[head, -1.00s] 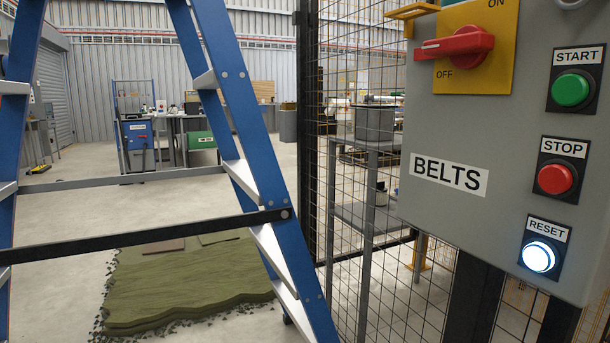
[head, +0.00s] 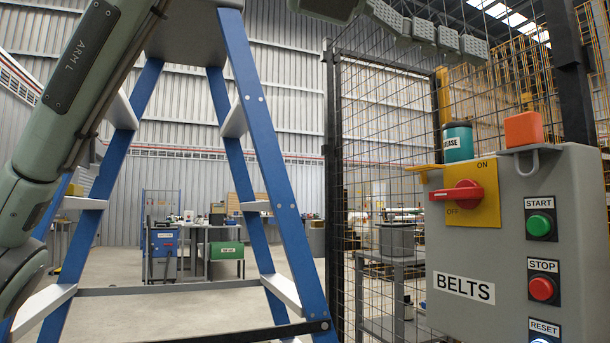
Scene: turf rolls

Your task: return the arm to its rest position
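My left arm (head: 75,90), marked ARM L, rises from the lower left and leaves the top edge. A grey-green link and ribbed finger pads, which look like my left gripper (head: 425,35), show at the top, above and apart from the control box. Its fingers are partly cut off, so I cannot tell if they are open. Nothing is visibly held. The grey BELTS control box (head: 470,322) stands at the right. It has a red rotary switch (head: 463,196), a green START button (head: 540,225) and a red STOP button (head: 542,289). The RESET button (head: 541,341) is mostly cut off. My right gripper is not in view.
A blue stepladder (head: 262,130) stands close, between my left arm and a wire mesh fence (head: 375,150). An orange block (head: 523,129) and a teal can (head: 457,142) are on top of the box. Workbenches (head: 220,235) stand farther back on open floor.

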